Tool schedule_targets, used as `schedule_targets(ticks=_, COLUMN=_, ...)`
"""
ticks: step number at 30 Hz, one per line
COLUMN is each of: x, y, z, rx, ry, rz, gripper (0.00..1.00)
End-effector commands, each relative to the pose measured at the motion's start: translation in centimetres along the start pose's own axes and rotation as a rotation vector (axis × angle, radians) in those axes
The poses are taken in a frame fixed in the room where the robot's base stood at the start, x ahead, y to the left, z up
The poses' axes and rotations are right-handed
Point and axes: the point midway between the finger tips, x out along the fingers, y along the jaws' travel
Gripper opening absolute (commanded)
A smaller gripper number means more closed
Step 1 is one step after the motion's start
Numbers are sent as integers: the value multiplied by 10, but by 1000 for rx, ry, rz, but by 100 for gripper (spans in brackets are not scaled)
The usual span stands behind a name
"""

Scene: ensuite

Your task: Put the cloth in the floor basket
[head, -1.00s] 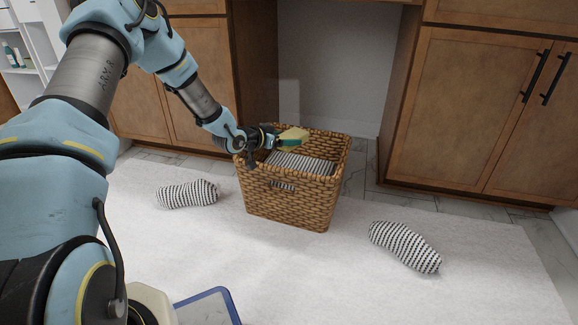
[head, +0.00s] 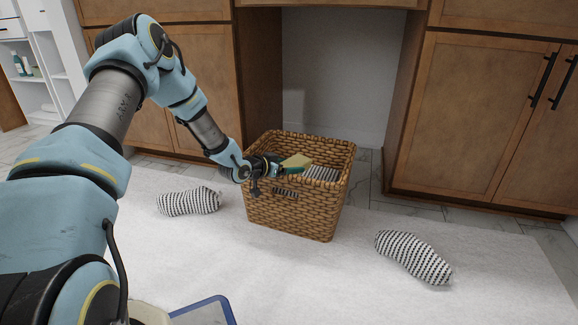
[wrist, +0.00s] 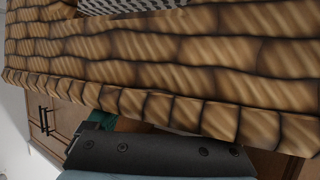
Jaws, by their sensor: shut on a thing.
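The wicker floor basket (head: 298,213) stands on the white rug. My gripper (head: 280,168) is at its left rim, shut on a yellow-and-green sponge (head: 297,161) over the opening. I cannot tell if the sponge touches anything inside. A striped cloth (head: 322,173) lies in the basket, partly hidden by the front wall. Two more striped, rolled cloths lie on the rug, one at left (head: 188,202) and one at right (head: 412,257). In the wrist view, a dark finger (wrist: 150,155) is close to the basket wall (wrist: 200,75), with a bit of green beside it; the grip is mostly hidden.
Wooden cabinets (head: 480,110) stand behind, with a recess (head: 335,75) between them. A white shelf (head: 48,60) with bottles is at far left. The rug (head: 300,285) is clear in front of the basket, between the two cloths.

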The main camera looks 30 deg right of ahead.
Motion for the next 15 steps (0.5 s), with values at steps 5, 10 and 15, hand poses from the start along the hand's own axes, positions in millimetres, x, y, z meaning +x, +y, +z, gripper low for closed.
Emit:
schedule_targets(ticks=5, x=2, y=0, z=6, rx=0, ry=0, rz=0, gripper=30)
schedule_targets(ticks=10, x=3, y=0, z=7, rx=0, ry=0, rz=0, gripper=85)
schedule_targets(ticks=15, x=3, y=0, z=7, rx=0, ry=-1, rz=1, gripper=100)
